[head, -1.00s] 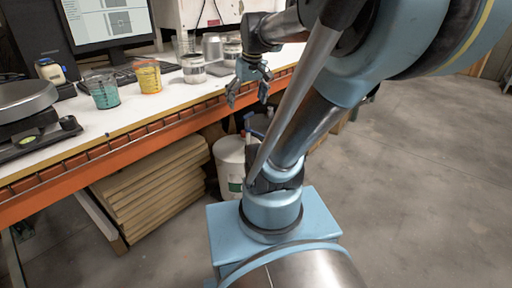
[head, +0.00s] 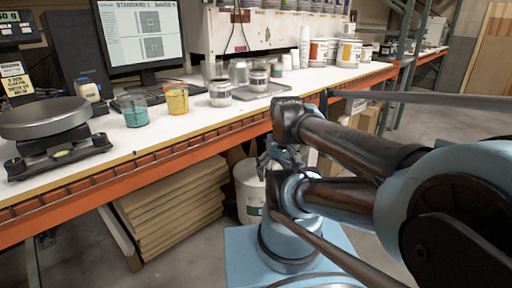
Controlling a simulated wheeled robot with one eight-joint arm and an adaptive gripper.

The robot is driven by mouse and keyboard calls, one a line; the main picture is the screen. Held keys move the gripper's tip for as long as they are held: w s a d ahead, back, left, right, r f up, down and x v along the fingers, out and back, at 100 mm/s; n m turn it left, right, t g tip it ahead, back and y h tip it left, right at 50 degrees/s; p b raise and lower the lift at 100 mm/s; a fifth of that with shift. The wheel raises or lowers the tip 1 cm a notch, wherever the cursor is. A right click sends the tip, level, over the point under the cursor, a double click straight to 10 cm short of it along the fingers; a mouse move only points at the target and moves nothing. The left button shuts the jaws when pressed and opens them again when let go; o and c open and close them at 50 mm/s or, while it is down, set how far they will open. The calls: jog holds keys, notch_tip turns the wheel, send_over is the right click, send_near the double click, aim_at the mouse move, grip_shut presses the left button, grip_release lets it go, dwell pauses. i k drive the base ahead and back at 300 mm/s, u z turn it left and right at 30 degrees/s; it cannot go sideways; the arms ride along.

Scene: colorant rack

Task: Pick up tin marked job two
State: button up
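Two small tins with pale labels are on the white bench: one tin (head: 220,92) near the middle of the bench, the other tin (head: 259,78) behind it to the right, on a grey tray (head: 244,95). Their labels are too small to read, so I cannot tell which is marked job two. My gripper (head: 276,158) is in front of the bench edge, below the bench top and to the right of both tins, apart from them. Its fingers look spread and empty, though my arm crowds the view of them.
A green cup (head: 134,110) and a yellow cup (head: 176,99) stand left of the tins. Clear cups and a metal can (head: 238,72) stand behind. A scale (head: 48,120) is at left, a monitor (head: 143,36) behind. A white bucket (head: 249,190) is under the bench.

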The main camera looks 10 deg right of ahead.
aim_at(220, 89)
jog(key=u, duration=0.45)
jog(key=k, duration=1.45)
jog(key=z, duration=0.4)
jog(key=i, duration=1)
